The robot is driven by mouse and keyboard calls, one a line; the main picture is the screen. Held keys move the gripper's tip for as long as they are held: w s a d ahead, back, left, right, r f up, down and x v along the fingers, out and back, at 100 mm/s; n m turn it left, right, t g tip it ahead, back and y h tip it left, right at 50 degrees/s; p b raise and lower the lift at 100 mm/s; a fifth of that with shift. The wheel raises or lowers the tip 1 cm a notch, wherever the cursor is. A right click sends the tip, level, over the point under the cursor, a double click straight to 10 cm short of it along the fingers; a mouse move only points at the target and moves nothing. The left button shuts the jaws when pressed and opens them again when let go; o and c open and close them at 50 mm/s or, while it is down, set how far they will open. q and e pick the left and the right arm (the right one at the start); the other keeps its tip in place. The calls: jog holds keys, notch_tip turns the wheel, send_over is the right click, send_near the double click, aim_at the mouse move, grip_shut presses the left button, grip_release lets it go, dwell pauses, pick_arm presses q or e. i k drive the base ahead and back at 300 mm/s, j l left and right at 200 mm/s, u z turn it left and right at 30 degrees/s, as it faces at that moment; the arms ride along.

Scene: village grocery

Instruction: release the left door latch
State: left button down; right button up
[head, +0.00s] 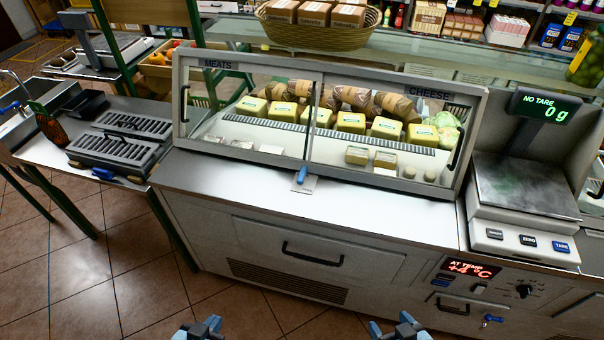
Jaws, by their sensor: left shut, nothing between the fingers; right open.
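The display case has a left glass door (247,111) under the MEATS label and a right glass door (385,134) under the CHEESE label. Both look shut. A blue latch lever (301,175) stands at the bottom where the two doors meet, on a small plate on the steel counter. Dark handles (184,103) sit at the outer door edges. My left gripper (204,327) is shut and empty at the bottom edge, well below the latch. My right gripper (401,327) is open and empty at the bottom, further right. Both are partly cut off by the frame.
Yellow cheese blocks (351,122) and wrapped meats are behind the glass. A scale (521,195) reading 0 g stands right of the case. A drawer handle (312,254) sticks out of the case front. A slotted black appliance (119,145) stands left. The steel counter before the doors is clear.

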aim_at(302, 174)
jog(key=i+l+z, duration=0.2)
jog(key=l, duration=0.3)
jog(key=i+l+z, duration=0.15)
jog(key=i+l, duration=0.3)
